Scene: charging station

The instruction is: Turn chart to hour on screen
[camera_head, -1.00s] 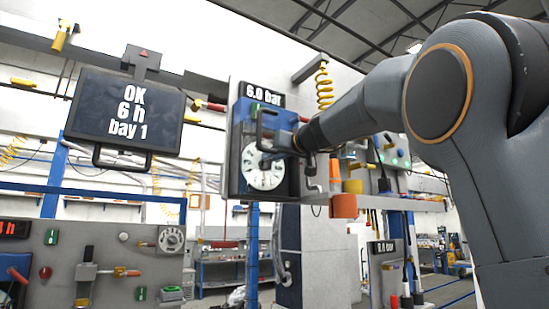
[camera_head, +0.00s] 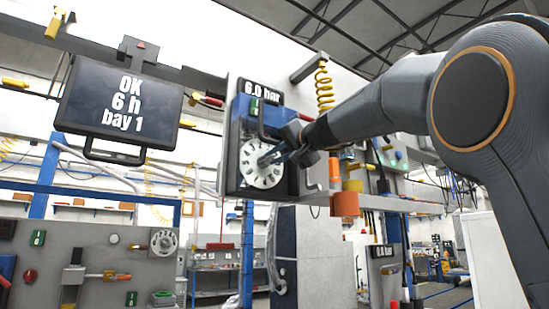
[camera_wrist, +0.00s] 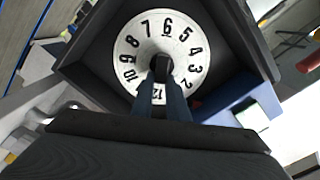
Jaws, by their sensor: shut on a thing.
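The chart is a white round dial (camera_head: 252,172) with black hour numbers, set in a dark box on the wall panel. In the wrist view the dial (camera_wrist: 200,50) shows 6 at the top of the picture and 12 at the bottom, partly behind my fingers. My gripper (camera_head: 268,160) reaches the dial's middle from the right. In the wrist view my gripper (camera_wrist: 160,78) is shut on the small dark knob (camera_wrist: 160,62) at the dial's centre, which the fingers partly hide. The screen (camera_head: 122,103) at the left reads "OK 6 h bay 1".
A "6.0 bar" display (camera_head: 262,92) sits on top. A grey panel with controls (camera_head: 90,260) is at lower left.

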